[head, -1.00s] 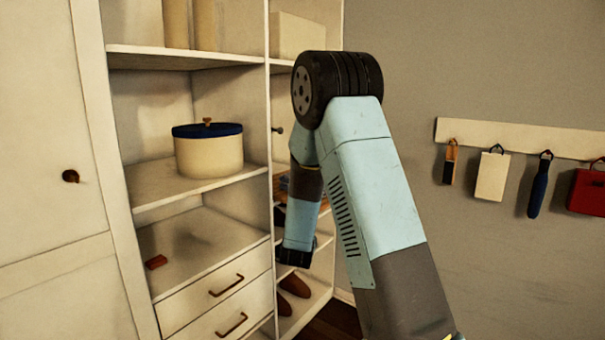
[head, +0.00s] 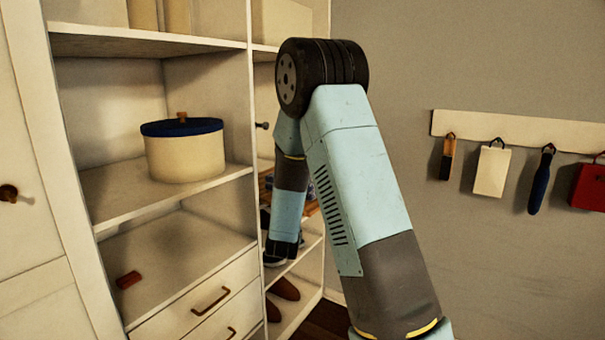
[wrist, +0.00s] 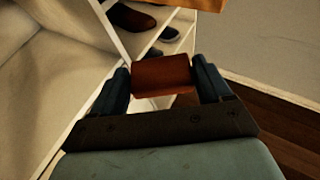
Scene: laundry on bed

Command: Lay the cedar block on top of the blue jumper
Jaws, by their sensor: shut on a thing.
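A reddish-brown block (wrist: 162,75), apparently the cedar block, is held between the two fingers of my gripper (wrist: 163,80) in the wrist view. My gripper is shut on it, with a finger on each side. In the head view my arm's lower end hangs in front of the right-hand shelf bay, and the held block cannot be made out there. A dark bluish patterned patch (head: 312,189) shows partly behind my arm on a wooden surface; I cannot tell whether it is the blue jumper.
A similar small reddish block (head: 128,280) lies on the left bay's lower shelf. A cream box with a blue lid (head: 185,153) stands above it. Brown shoes (head: 284,289) sit low in the right bay. Several items hang from a wall rail (head: 515,129). Shelf uprights stand close to my arm.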

